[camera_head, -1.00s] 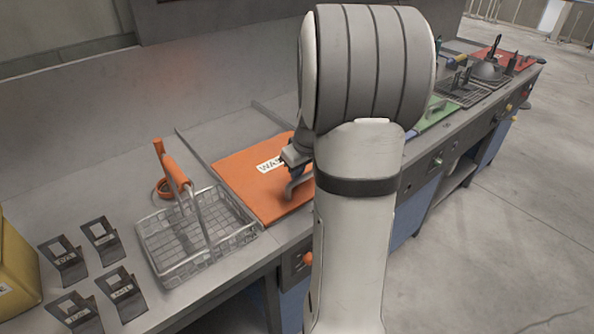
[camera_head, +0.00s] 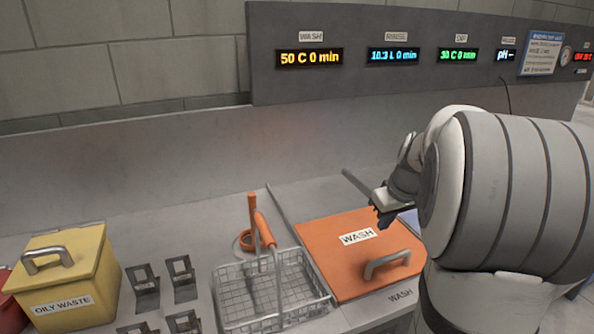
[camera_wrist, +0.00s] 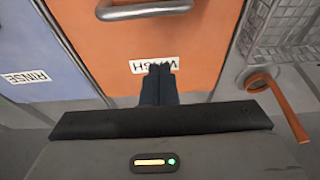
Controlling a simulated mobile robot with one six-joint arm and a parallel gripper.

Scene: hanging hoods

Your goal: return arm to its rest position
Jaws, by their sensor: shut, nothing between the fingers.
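My gripper (camera_head: 381,215) is above the right side of the orange WASH lid (camera_head: 335,262) in the head view, with my arm folded at the right. In the wrist view the two dark fingers (camera_wrist: 159,82) are together and empty, in front of the white WASH label on the orange lid (camera_wrist: 105,50). The fingers look apart from the lid's grey handle (camera_head: 388,262). Part of the lid's right side is hidden by my arm.
A wire basket (camera_head: 230,290) with an orange-gripped handle stands left of the lid. Further left are several dark label holders (camera_head: 146,284) and a yellow OILY WASTE box (camera_head: 100,275). A panel with displays (camera_head: 345,85) spans the back. A blue RINSE lid (camera_wrist: 40,50) adjoins the orange one.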

